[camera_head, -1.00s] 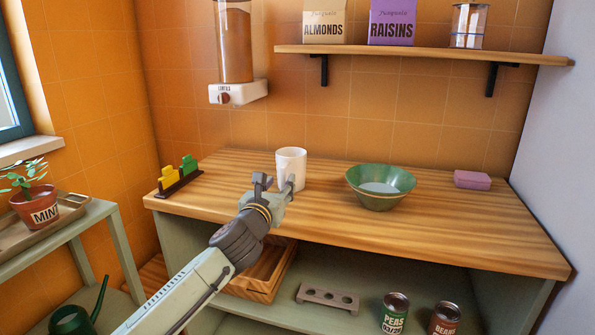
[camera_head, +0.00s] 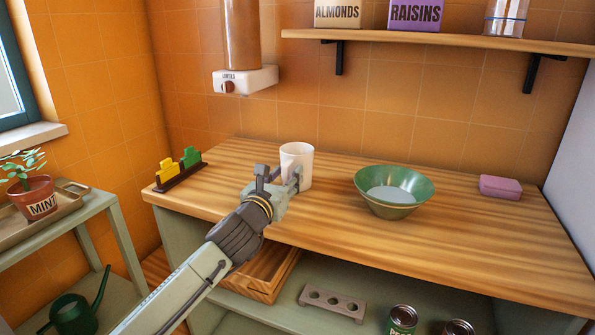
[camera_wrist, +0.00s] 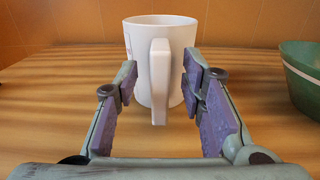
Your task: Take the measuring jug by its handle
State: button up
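The white measuring jug (camera_head: 298,160) stands upright on the wooden counter, and its far part rises past my gripper (camera_head: 276,178). In the wrist view the jug (camera_wrist: 180,42) is straight ahead, with its handle (camera_wrist: 160,80) pointing at me. My gripper (camera_wrist: 160,103) is open, with one purple-padded finger on each side of the handle. A gap shows between the handle and each pad. The fingertips reach close to the jug's body; whether they touch it I cannot tell.
A green bowl (camera_head: 364,194) stands to the right of the jug, and a pink block (camera_head: 500,187) lies farther right. Yellow and green clips on a dark stand (camera_head: 181,177) are at the left. A lentil dispenser (camera_head: 245,80) hangs on the wall above. The counter's front right is bare.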

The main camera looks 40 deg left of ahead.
jog(key=shift+c, duration=0.4)
grip_shut()
jog(key=shift+r, duration=0.1)
